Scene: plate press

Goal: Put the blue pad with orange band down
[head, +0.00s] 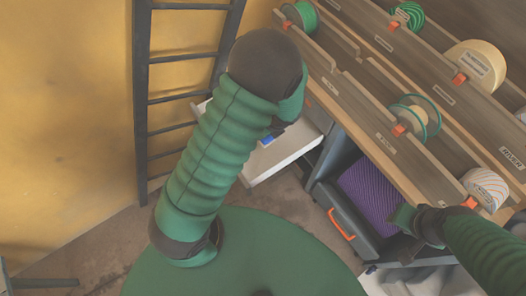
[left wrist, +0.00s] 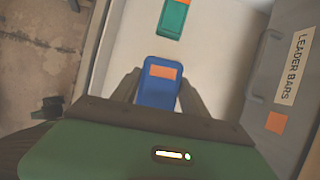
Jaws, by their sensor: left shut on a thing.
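The blue pad with an orange band (left wrist: 160,92) is between the two fingers of my left gripper (left wrist: 158,80), which is shut on it. It is over or in the open white drawer (left wrist: 222,60); I cannot tell whether it touches the drawer floor. In the head view a bit of the blue pad (head: 267,140) shows over the white drawer (head: 290,153), and my left forearm hides most of the gripper. A teal pad with an orange band (left wrist: 173,17) lies in the drawer, just beyond the blue one. My right gripper (head: 428,222) is at the right, by the shelf edge; its fingers are unclear.
A grey front labelled LEADER BARS (left wrist: 292,70) borders the drawer on the right. Spools and rolls (head: 415,118) stand on the sloped wooden shelves above. A dark open drawer (head: 345,222) holds purple ribbed material. A dark ladder (head: 142,100) leans at the yellow wall.

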